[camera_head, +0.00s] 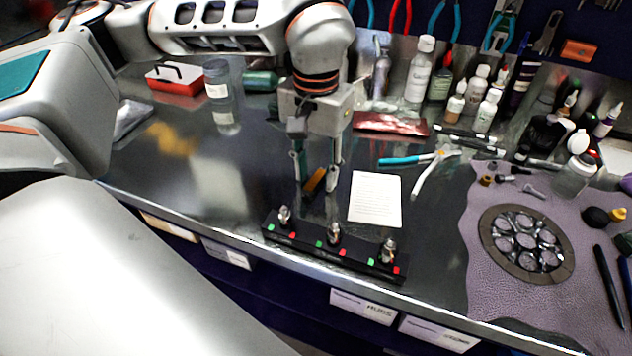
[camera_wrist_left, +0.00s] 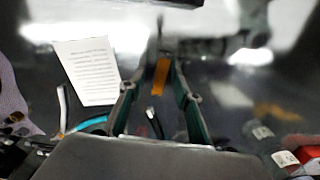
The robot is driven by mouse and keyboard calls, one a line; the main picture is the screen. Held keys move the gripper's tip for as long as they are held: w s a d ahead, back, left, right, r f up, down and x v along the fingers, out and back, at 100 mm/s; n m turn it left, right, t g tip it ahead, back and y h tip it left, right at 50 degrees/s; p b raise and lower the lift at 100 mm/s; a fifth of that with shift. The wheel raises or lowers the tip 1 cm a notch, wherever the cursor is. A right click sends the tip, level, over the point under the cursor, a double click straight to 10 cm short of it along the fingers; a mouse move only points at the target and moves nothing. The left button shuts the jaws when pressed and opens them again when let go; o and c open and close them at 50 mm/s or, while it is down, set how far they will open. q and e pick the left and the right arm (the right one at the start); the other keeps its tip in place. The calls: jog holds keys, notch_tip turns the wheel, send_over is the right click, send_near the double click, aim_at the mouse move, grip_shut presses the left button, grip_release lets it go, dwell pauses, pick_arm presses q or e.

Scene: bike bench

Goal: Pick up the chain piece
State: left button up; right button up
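A short orange-brown strip (camera_head: 315,180), which looks like the chain piece, lies on the dark metal bench top. It also shows in the left wrist view (camera_wrist_left: 160,76). My left gripper (camera_head: 318,187) points down over the bench with its two fingers apart, one on each side of the strip. In the left wrist view the strip appears between the open fingers (camera_wrist_left: 158,70), with a gap on each side. I cannot tell how high the fingertips are above the bench. My right gripper is in neither view.
A black rail (camera_head: 333,248) with several metal fittings stands at the front edge. A paper sheet (camera_head: 375,199) and pliers (camera_head: 425,163) lie to the right. Bottles (camera_head: 420,72) stand behind. A red box (camera_head: 175,80) is back left. The bench's left part is clear.

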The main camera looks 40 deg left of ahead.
pick_arm(q)
jog(key=shift+f, duration=0.15)
grip_shut()
